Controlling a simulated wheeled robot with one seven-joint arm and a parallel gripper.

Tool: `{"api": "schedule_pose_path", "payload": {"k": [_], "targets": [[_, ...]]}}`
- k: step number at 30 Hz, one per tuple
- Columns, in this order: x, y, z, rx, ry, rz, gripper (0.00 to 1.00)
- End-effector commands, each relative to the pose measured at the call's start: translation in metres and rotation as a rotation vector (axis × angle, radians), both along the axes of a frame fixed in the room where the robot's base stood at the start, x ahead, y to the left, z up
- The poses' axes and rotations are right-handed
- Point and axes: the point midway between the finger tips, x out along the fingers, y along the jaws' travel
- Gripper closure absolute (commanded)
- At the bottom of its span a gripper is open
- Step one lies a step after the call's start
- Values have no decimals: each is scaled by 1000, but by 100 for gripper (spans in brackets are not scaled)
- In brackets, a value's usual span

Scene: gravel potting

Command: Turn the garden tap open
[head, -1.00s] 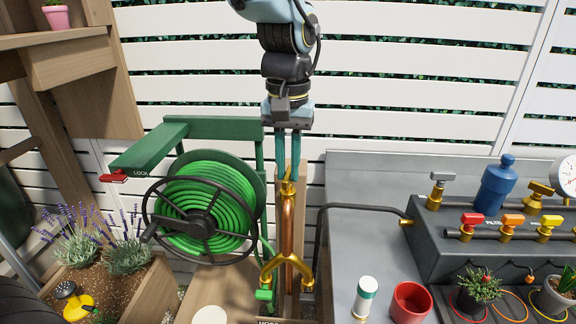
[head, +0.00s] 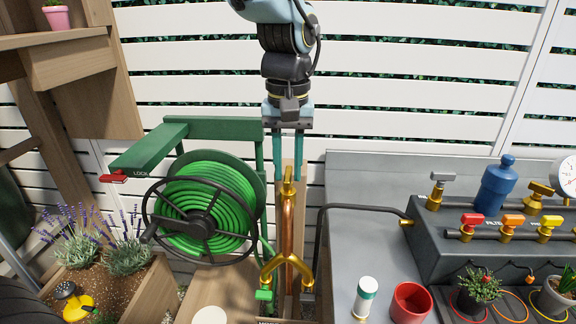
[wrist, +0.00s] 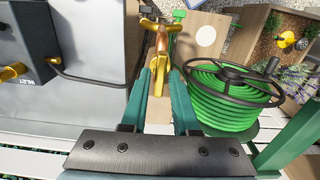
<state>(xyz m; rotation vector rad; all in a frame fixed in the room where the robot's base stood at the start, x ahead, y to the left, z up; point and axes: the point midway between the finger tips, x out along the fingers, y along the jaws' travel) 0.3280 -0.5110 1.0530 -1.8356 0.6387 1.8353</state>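The brass garden tap (head: 288,182) sits on top of an upright copper pipe (head: 287,222) in front of the white fence. Its handle shows narrow in the head view, and the tap also shows in the wrist view (wrist: 161,68). My gripper (head: 288,176) points down over it, with one teal finger on each side of the handle. The fingers look parted, with a thin gap to the brass, so the gripper appears open around the handle. A brass forked outlet (head: 287,265) is lower on the pipe.
A green hose reel (head: 205,215) with a black wheel stands close left of the pipe, under a green bracket (head: 185,130). A grey bench (head: 350,180) with a valve box (head: 450,250) is on the right. A black pipe (head: 350,207) runs from that box towards the post.

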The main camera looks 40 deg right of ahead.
Motion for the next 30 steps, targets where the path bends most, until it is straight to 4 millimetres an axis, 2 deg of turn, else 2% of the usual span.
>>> {"api": "schedule_pose_path", "payload": {"k": [1,4,14,17,25,30], "targets": [[0,0,0,0,0,0,65],[0,0,0,0,0,-1,54],[0,0,5,-2,-1,-1,54],[1,-1,17,-4,-2,0,54],[1,-1,70,-5,-3,0,54],[1,-1,95,-3,-2,-1,54]]}}
